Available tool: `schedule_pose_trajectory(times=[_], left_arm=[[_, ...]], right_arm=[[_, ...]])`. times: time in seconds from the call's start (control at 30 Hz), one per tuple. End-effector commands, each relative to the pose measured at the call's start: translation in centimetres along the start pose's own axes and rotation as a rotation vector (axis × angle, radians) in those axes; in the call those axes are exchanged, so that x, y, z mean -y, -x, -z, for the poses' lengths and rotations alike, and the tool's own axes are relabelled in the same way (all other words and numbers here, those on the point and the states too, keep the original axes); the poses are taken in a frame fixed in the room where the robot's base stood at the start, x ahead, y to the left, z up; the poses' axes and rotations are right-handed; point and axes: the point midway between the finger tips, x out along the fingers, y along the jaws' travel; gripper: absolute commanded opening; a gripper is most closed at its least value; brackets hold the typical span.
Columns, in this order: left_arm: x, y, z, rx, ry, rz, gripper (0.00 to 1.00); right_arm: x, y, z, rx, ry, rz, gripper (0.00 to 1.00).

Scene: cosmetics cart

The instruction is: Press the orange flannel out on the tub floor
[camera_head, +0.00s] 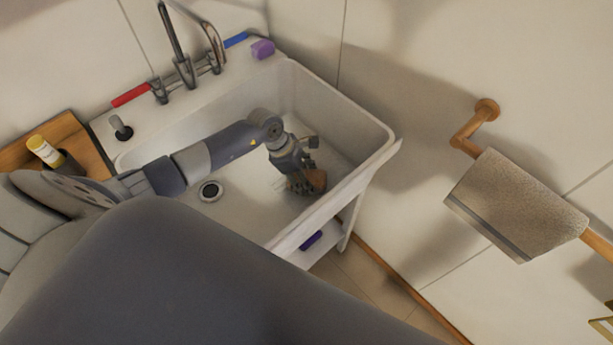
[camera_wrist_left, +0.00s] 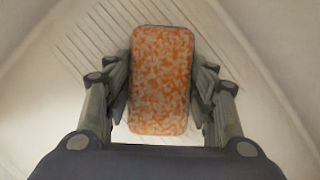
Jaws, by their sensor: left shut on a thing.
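The orange flannel (camera_wrist_left: 160,80) is a mottled orange and white block with rounded corners, between the fingers in the left wrist view. In the head view it shows as a small orange-brown patch (camera_head: 319,180) at my left gripper (camera_head: 306,175). My left gripper (camera_wrist_left: 160,98) is shut on it, one finger along each long side. Both are inside the white tub (camera_head: 345,108), toward its right end. Whether the flannel touches the tub floor (camera_head: 245,205) I cannot tell. My right gripper is not in view.
The tub floor has a round drain (camera_head: 210,191) left of the gripper and ribbed lines. A purple block (camera_head: 262,49) sits on the back ledge. A grey towel (camera_head: 515,203) hangs right.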

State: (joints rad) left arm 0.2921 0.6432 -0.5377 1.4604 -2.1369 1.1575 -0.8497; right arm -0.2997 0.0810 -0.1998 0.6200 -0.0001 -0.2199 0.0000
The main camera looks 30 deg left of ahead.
Motion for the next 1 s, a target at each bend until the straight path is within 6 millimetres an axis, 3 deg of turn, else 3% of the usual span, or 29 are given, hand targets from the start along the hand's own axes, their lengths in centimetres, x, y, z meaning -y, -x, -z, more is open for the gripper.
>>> schedule_pose_trajectory(times=[1.0], left_arm=[[0.34, -0.27, 0.36, -0.008, 0.001, 0.008, 0.32]], right_arm=[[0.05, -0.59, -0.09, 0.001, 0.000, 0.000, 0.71]])
